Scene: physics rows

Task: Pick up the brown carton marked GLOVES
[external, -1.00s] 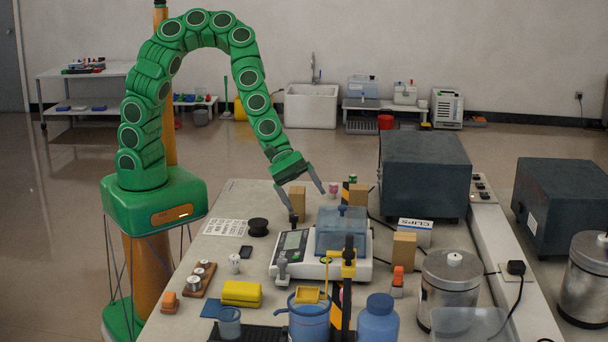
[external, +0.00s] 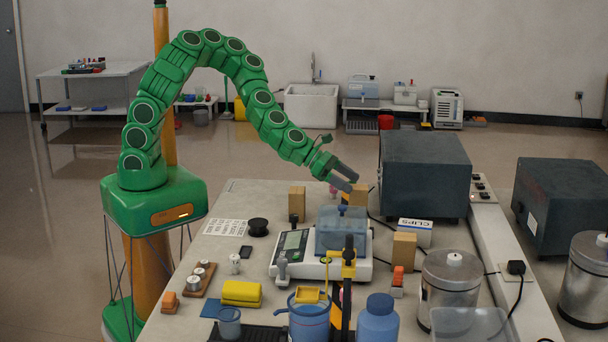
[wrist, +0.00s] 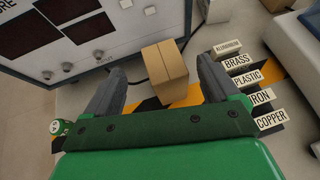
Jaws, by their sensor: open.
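Three plain brown cartons stand on the bench in the external view: one at the back left (external: 297,204), one at the back by the dark box (external: 359,195), and one farther forward on the right (external: 404,248). I can read no GLOVES marking on any of them. My gripper (external: 352,180) is open and empty, just above the back carton by the dark box. In the wrist view, a brown carton (wrist: 167,72) shows in the gap between the spread fingers of my gripper (wrist: 160,66), seemingly beyond the tips. No finger visibly touches it.
The large dark box (external: 425,175) stands close to the right of my gripper. A scale with a blue clear cover (external: 342,232) stands in front. In the wrist view, a panel with displays (wrist: 75,35) is left of the carton, and material labels (wrist: 240,62) are right.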

